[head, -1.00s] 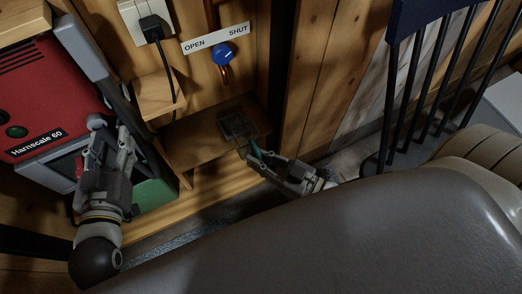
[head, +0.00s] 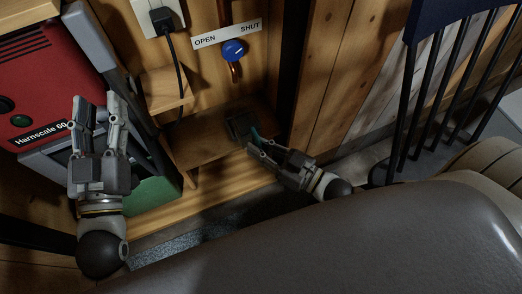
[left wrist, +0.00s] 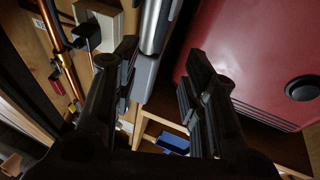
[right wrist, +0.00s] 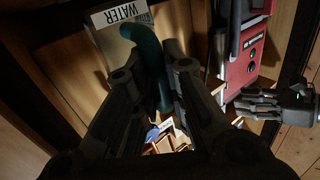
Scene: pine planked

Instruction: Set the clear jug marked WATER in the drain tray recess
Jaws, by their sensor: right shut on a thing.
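The clear jug (head: 240,124) shows small and dark at the wooden shelf, its body hard to make out. In the right wrist view its WATER label (right wrist: 121,14) is at the top, with its teal handle (right wrist: 150,60) running down between the fingers. My right gripper (head: 252,147) is shut on this handle; it also shows in the right wrist view (right wrist: 168,98). Whether the jug touches the shelf is unclear. My left gripper (head: 100,115) is open and empty in front of the red machine. I cannot make out the drain tray recess.
The red Harnscale 60 machine (head: 30,98) stands at the left, with a green surface (head: 148,196) below. A blue valve knob (head: 235,50) is on the wall above the wooden shelf (head: 200,135). A large grey rounded surface (head: 330,245) fills the front; black bars stand right.

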